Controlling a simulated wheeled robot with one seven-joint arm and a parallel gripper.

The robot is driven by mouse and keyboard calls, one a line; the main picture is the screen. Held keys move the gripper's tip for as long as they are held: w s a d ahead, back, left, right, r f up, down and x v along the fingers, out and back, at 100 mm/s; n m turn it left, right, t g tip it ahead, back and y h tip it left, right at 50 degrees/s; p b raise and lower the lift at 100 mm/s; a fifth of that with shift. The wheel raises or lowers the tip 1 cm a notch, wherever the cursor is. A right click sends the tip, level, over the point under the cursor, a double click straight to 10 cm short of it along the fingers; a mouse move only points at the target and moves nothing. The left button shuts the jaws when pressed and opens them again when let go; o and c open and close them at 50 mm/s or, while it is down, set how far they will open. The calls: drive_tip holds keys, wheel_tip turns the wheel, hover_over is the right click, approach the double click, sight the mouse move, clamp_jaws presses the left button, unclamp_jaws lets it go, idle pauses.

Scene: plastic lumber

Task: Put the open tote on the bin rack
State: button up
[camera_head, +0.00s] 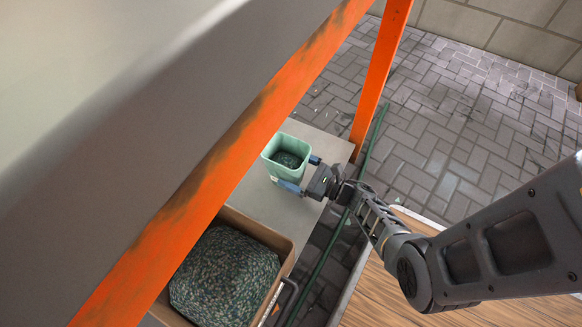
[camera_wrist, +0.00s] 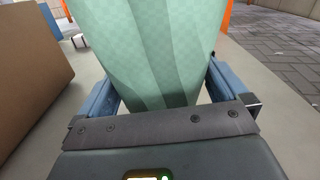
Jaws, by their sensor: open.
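The open tote (camera_head: 271,163) is a light green tub with dark green granules inside. It stands upright on the grey shelf of the bin rack (camera_head: 254,197), and its green wall fills the middle of the wrist view (camera_wrist: 155,50). My gripper (camera_head: 301,174) is open, with one blue finger on each side of the tote. In the wrist view my gripper's fingers (camera_wrist: 158,88) show apart on either side of the green wall. Whether they touch the tote I cannot tell. The tote's far side and base are partly hidden.
A brown box (camera_head: 262,231) full of green granules sits on the same shelf, beside the tote. An orange post (camera_head: 380,75) and an orange beam with a grey upper shelf (camera_head: 110,110) frame the space. A wooden surface (camera_head: 398,300) lies below my arm.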

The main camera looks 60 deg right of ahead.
drive_tip(key=s, duration=1)
drive_tip(key=shift+s+d, duration=0.15)
drive_tip(key=shift+s+a+r, duration=0.1)
drive_tip(key=shift+s+a, duration=0.1)
drive_tip(key=shift+a, duration=0.05)
drive_tip(key=s+a+r+n+g, duration=0.1)
drive_tip(key=s+a+r+n, duration=0.3)
drive_tip(key=r+n, duration=0.7)
drive_tip(key=s+a+r+n+g, duration=0.1)
drive_tip(key=s+a+r+n, duration=0.3)
drive_tip(key=a+r+n, duration=0.5)
drive_tip(key=s+a+r+n+g, duration=0.1)
drive_tip(key=s+a+r+n, duration=0.2)
drive_tip(key=r+n, duration=1)
drive_tip(key=a+n, duration=0.1)
drive_tip(key=a, duration=0.2)
drive_tip(key=shift+s+a+r+n+h, duration=0.2)
drive_tip(key=shift+s+n+h, duration=0.1)
drive_tip(key=shift+s, duration=0.1)
